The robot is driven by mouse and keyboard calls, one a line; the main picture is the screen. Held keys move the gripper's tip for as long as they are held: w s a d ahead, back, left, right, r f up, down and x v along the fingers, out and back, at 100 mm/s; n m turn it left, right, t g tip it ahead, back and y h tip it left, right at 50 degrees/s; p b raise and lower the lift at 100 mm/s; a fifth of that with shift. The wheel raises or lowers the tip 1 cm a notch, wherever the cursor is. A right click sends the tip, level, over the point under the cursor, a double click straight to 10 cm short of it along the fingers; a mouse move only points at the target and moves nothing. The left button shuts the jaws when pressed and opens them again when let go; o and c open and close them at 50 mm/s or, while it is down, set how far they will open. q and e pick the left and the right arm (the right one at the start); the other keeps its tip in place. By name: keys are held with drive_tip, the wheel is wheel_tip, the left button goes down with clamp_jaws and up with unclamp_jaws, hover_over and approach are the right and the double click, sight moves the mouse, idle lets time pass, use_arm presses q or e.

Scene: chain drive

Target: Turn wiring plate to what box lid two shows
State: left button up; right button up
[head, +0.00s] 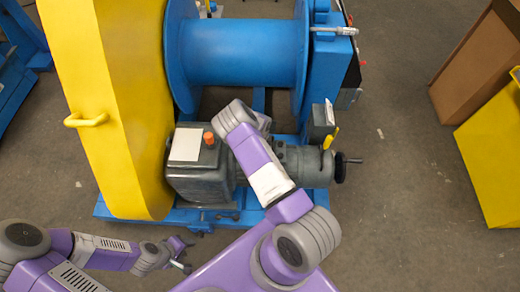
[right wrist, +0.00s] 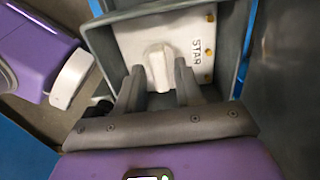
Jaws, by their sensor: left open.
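The wiring plate (right wrist: 182,28) is a white plate in an open grey box in the right wrist view. It reads "STAR" along its right side and has a raised white tab (right wrist: 158,68). The fingers of my right gripper (right wrist: 160,72) stand on both sides of this tab. I cannot tell whether they touch it. In the head view my right gripper is hidden behind the arm. My left gripper (head: 183,254) is open and empty at the lower left, in front of the blue base. No box lid marked two can be made out.
A grey motor housing (head: 188,180) carries a pale label and an orange cap (head: 209,138). A yellow guard (head: 110,110) stands left, a blue drum (head: 245,52) behind. A hand crank (head: 341,166) projects right. Open floor lies right, before a yellow box (head: 495,150).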

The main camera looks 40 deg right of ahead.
clamp_jaws()
drive_tip(key=shift+n, duration=0.4)
drive_tip(key=shift+n+b, duration=0.7)
drive_tip(key=shift+n, duration=0.3)
drive_tip(key=n+b, duration=0.1)
drive_tip(key=n, duration=0.2)
drive_tip(key=shift+n, duration=0.3)
drive_tip(key=n+b, duration=0.2)
drive_tip(key=n, duration=0.4)
drive_tip(key=n+b, duration=0.1)
drive_tip(key=n, duration=0.4)
drive_tip(key=shift+n, duration=0.4)
drive_tip(key=shift+o, duration=1.2)
unclamp_jaws()
